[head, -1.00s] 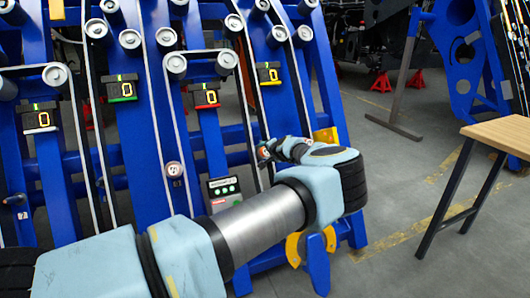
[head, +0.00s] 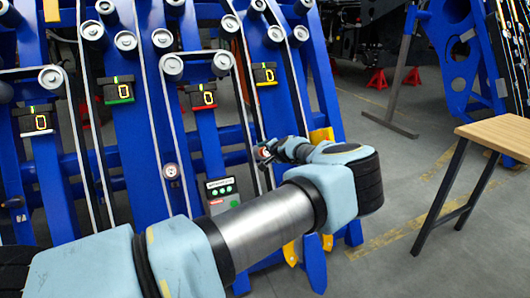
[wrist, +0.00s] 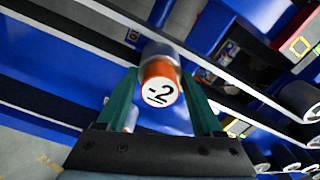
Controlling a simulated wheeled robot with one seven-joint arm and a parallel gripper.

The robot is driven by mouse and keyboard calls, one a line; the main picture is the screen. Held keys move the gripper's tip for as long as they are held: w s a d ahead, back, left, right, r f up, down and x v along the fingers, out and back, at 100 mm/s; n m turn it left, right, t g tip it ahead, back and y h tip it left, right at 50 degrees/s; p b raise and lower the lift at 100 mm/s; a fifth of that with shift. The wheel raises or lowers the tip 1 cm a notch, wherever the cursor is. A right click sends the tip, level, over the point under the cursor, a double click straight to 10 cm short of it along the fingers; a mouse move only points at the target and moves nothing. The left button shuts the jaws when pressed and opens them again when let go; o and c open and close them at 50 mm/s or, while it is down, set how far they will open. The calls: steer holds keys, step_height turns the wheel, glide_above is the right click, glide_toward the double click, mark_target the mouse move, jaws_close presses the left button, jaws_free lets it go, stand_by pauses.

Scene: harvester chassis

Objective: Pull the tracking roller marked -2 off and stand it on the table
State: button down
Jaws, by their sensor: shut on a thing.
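The tracking roller marked -2 (wrist: 161,92) shows in the wrist view with an orange rim, a white face and a grey body behind it. My gripper (wrist: 160,76) has one green finger on each side of the roller and is shut on it. In the head view my gripper (head: 265,154) is beside the right-hand blue uprights, and only a little of the roller's orange end shows between the fingers. I cannot tell whether the roller is still on its mount. The wooden table (head: 500,134) stands at the right, well apart from my gripper.
Belts run over several grey rollers on the blue chassis (head: 207,140) close around my gripper. Another small white-faced roller (head: 171,171) sits to the left. A control box (head: 222,193) is below. Grey floor (head: 395,185) lies open between chassis and table.

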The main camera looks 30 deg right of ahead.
steer(key=shift+p+v, duration=1.05)
steer(key=shift+v, duration=1.8)
steer(key=shift+w+a+r, duration=0.1)
steer(key=shift+w+r, duration=0.05)
